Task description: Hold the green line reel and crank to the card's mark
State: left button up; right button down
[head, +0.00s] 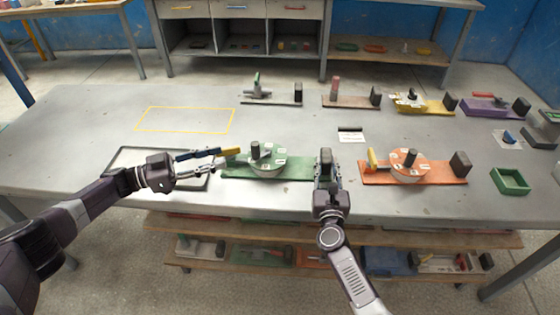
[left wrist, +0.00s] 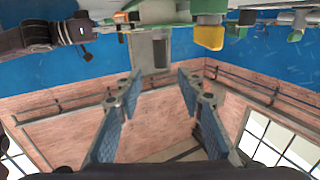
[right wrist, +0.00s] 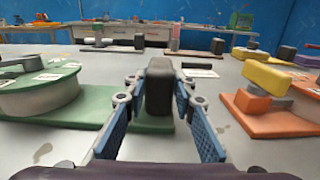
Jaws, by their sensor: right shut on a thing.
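The green line reel (head: 268,166) sits on a green base (head: 300,168), with white labels on its top and a dark upright knob. A yellow piece (head: 231,151) sticks out at its left; it also shows in the left wrist view (left wrist: 209,37). My right gripper (head: 325,166) is shut on the dark block (right wrist: 158,88) at the base's right end. My left gripper (head: 218,160) is open and empty, just left of the reel near the yellow piece. A white card (head: 351,138) lies behind the base; its mark is too small to read.
An orange reel (head: 410,168) on an orange base stands to the right. A green tray (head: 510,181) lies at far right. Other bases with dark blocks line the back. A yellow outline (head: 186,119) at back left is empty. A dark-rimmed tray (head: 128,157) lies under my left arm.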

aim_at(253, 151)
dwell(0.4)
pick_arm(q)
jog(key=d+n+t, duration=0.1)
jog(key=d, duration=0.2)
jog(key=s+d+f+t+y, duration=0.1)
jog(key=d+t, duration=0.1)
jog(key=d, duration=0.2)
jog(key=d+n+t+y, duration=0.1)
jog(key=d, duration=0.2)
jog(key=shift+s+d+f+n+t, duration=0.15)
jog(key=shift+s+f+n+t, duration=0.15)
jog(key=shift+s+f+t, duration=0.1)
jog(key=shift+s+d+r+n+t+y, duration=0.1)
jog(key=shift+s+n+t+y, duration=0.3)
jog(key=shift+n+y, duration=0.15)
jog(key=s+a+r+n+t+y, duration=0.1)
jog(key=s+a+n+t+y, duration=0.25)
jog(key=a+y, duration=0.2)
jog(key=shift+n+g, duration=0.25)
jog(key=shift+n, duration=0.05)
jog(key=x, duration=1.2)
jog(key=shift+w+d+r, duration=0.2)
jog(key=shift+w+d, duration=0.05)
jog(key=shift+d, duration=0.15)
jog(key=shift+c, duration=0.5)
grip_shut()
